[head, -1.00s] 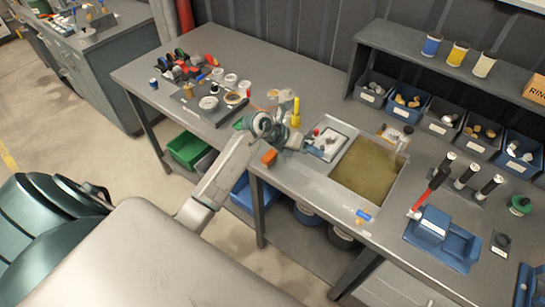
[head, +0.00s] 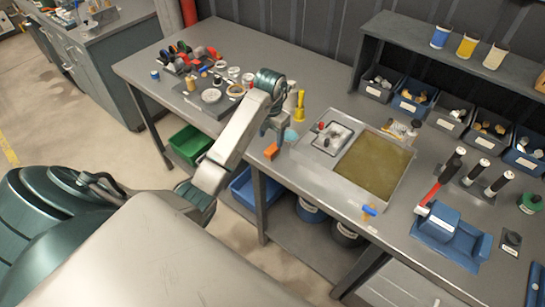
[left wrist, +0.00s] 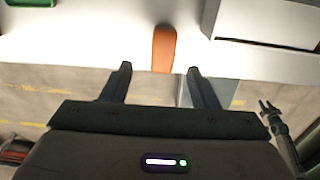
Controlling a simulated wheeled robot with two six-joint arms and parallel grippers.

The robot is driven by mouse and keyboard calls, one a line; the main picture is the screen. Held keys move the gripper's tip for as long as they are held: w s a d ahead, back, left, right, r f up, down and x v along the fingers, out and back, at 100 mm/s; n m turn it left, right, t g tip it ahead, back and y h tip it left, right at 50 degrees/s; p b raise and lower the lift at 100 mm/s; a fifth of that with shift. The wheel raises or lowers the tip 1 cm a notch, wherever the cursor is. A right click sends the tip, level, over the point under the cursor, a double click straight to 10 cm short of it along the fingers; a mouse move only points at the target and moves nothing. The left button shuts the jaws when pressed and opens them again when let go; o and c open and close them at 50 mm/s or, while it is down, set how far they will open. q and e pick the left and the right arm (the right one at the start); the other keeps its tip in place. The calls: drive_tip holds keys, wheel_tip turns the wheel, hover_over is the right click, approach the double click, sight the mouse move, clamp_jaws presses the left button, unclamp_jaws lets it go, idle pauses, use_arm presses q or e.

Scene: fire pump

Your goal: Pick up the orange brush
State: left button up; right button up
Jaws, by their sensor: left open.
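The orange brush (head: 271,151) lies at the front edge of the grey workbench, left of the sunken tray; only its orange part shows clearly. In the left wrist view the orange piece (left wrist: 163,48) shows ahead of the fingertips, roughly between their lines. My left gripper (head: 273,132) points down just behind and above the brush in the head view. Its two fingers (left wrist: 159,75) are apart with nothing between them. A small forked shape (left wrist: 269,107) at the right of the wrist view looks like my right gripper; its jaws are too small to judge.
A yellow-handled tool (head: 300,106) stands behind the gripper. A blue piece (head: 369,210) lies at the front edge. Small items crowd the bench's left.

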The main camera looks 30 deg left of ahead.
sight(273, 148)
use_arm(q)
drive_tip(key=shift+d+f+b, duration=0.1)
drive_tip(key=shift+f+b, duration=1)
drive_tip(key=shift+f, duration=0.4)
wheel_tip(273, 148, down, 3)
drive_tip(key=shift+w+d+b, duration=0.15)
drive_tip(key=shift+b, duration=0.95)
drive_tip(key=shift+f, duration=0.4)
drive_tip(key=c, duration=1.1)
